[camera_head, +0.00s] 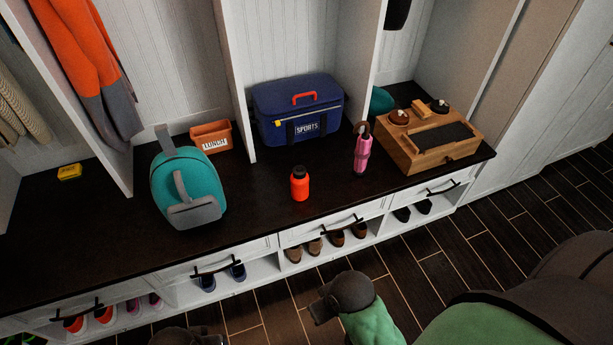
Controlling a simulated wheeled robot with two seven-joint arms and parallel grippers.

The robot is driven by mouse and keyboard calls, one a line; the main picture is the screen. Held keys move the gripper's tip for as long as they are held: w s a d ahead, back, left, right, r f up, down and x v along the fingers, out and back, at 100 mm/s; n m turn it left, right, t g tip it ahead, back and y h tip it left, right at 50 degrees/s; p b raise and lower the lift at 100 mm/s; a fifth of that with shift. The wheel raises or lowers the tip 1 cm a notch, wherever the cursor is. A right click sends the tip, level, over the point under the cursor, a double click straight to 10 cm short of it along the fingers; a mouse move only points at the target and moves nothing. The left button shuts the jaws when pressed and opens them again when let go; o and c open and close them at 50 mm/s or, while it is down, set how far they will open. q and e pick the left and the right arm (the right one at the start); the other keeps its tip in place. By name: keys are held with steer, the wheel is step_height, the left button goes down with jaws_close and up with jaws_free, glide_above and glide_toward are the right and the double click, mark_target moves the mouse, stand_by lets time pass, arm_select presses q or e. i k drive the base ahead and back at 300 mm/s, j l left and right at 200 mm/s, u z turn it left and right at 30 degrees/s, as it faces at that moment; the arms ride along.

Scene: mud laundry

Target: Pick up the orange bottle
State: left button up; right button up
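The orange bottle (299,186) stands upright on the dark bench top (255,215), near its front edge. It is bright orange-red with a black cap. Nothing touches it, and it is fully visible. Neither of my grippers shows clearly; only green and dark parts of my own body appear along the bottom and lower right, well short of the bottle.
A teal backpack (187,187) and a terracotta LUNCH box (211,137) stand left of the bottle. A blue SPORTS bag (298,110) is behind it. Drawer handles project below.

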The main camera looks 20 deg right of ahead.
mark_target(300, 179)
steer(key=i+l+u, duration=0.3)
steer(key=l, duration=1.3)
steer(key=l+u, duration=0.25)
steer(key=l, duration=1.3)
steer(key=k+l+u, duration=0.15)
steer(key=l+u, duration=0.15)
steer(key=l, duration=1.3)
